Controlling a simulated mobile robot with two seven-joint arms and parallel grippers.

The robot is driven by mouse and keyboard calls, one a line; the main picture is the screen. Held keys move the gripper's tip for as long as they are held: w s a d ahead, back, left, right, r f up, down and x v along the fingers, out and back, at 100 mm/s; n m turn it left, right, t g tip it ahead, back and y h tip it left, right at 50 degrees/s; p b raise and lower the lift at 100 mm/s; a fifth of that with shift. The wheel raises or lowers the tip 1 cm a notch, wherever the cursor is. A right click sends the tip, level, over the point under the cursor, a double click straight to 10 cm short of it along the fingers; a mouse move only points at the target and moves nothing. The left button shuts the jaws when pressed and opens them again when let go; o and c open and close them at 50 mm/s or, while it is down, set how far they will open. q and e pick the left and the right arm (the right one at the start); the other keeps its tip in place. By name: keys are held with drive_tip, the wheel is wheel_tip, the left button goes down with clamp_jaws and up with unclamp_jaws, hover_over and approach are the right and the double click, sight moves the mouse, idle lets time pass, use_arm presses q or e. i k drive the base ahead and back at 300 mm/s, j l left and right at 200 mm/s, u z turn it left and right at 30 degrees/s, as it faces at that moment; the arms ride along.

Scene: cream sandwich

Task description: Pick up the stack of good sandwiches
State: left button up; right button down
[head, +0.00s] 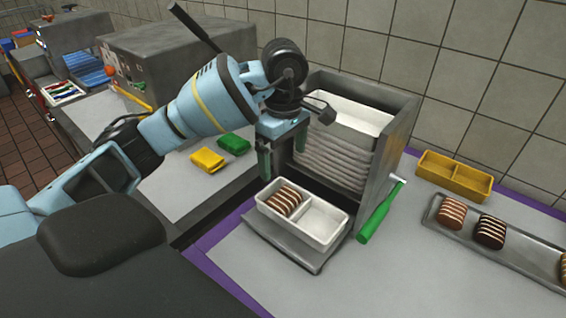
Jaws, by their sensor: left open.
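A row of brown cookies with cream stripes (284,201) sits in the left compartment of a white two-compartment tray (322,241). The right compartment is empty. The white tray rests on a grey metal plate on the counter. My left gripper (282,164) is open and empty, with its fingers pointing down above and behind the white tray, apart from the cookies. More striped rows, one brown (451,213) and one dark (490,231), lie on a long metal tray (520,249) at the right. My right gripper is out of view.
A grey dispenser (397,150) holding stacked white trays stands just behind the white tray. A green-handled tool (372,222) lies on its right. A yellow two-compartment tray (455,178) is by the wall. Yellow (206,160) and green (234,144) blocks lie at the left. The front counter is clear.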

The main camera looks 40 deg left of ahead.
sight(452, 214)
drive_tip(key=k, duration=1)
